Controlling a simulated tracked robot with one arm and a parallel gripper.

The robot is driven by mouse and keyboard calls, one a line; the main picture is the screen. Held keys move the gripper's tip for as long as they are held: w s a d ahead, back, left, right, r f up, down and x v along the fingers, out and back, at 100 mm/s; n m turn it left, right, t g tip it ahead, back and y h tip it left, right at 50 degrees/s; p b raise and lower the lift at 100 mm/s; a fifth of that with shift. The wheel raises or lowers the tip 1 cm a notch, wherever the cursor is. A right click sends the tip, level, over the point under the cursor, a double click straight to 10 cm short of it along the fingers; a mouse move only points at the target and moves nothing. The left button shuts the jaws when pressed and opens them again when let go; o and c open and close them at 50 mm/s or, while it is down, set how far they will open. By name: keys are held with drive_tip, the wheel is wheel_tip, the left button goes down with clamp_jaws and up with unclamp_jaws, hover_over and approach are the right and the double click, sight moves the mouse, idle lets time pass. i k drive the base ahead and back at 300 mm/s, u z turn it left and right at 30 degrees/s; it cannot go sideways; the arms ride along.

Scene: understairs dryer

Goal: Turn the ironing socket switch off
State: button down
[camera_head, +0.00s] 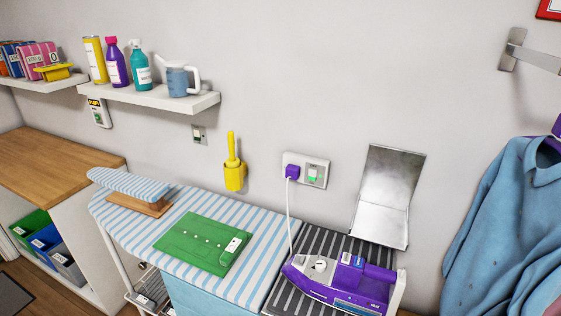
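The ironing socket (322,164) is a pale plate on the wall, right of centre, above the ironing board's right end. A purple plug (292,171) sits in its left part, with a white cord hanging down toward the iron. The socket's switch (313,174), on the right part, shows a green patch; its exact tilt is too small to tell. The purple iron (340,282) rests on a dark striped stand (327,248) below. My gripper is not in view.
A metal plate (385,200) leans to the right. A yellow brush holder (234,176) and another wall switch (199,134) are to the left. A blue shirt (505,220) hangs at right.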

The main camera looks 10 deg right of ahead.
sight(312, 173)
drive_tip(key=z, duration=0.05)
drive_tip(key=i, duration=0.9)
drive_tip(key=z, duration=0.35)
